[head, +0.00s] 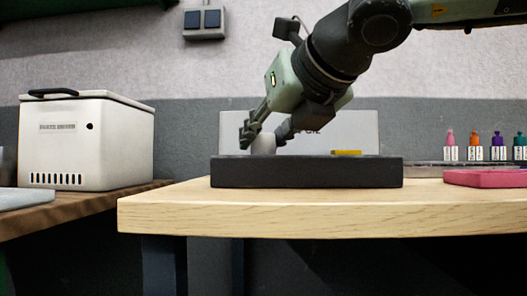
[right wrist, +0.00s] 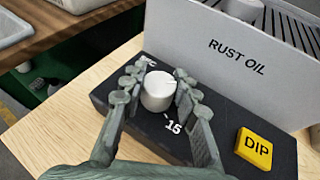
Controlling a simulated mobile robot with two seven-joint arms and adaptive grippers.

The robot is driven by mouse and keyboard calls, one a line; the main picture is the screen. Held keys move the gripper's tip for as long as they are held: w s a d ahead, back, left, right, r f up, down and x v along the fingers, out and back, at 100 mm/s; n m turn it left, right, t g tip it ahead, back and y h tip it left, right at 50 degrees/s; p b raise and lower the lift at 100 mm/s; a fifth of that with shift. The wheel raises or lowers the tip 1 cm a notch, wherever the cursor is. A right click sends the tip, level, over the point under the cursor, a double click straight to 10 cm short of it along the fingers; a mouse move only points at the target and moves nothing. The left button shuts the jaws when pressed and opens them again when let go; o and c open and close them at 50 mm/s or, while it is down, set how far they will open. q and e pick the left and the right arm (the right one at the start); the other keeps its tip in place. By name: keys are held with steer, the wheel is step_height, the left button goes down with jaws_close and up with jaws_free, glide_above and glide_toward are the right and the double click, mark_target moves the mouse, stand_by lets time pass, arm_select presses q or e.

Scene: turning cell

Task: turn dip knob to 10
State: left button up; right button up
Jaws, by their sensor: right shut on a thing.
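The dip knob (right wrist: 158,90) is a pale round knob on top of a dark control box (right wrist: 125,138). My right gripper (right wrist: 152,92) is shut on it, with one finger on each side. In the head view the knob (head: 263,144) shows between the fingers of the right gripper (head: 264,138), which comes down from above. The number 15 is printed on the box near the knob, and lettering behind it is partly covered. No 10 can be made out, and I cannot tell where the knob points. My left gripper is not in view.
A yellow DIP button (right wrist: 254,148) is on the same box. A grey tank marked RUST OIL (right wrist: 225,55) stands right behind it. In the head view, a pink tray (head: 485,178) and several coloured bottles (head: 474,150) are at right. A white lidded box (head: 85,145) stands left.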

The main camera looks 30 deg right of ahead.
steer(key=shift+f+m+h, duration=0.1)
steer(key=shift+m+h, duration=0.5)
steer(key=shift+h, duration=0.2)
steer(key=o, duration=1.2)
steer(key=v, duration=1.2)
steer(key=shift+a+r, duration=0.2)
steer(key=shift+r, duration=0.05)
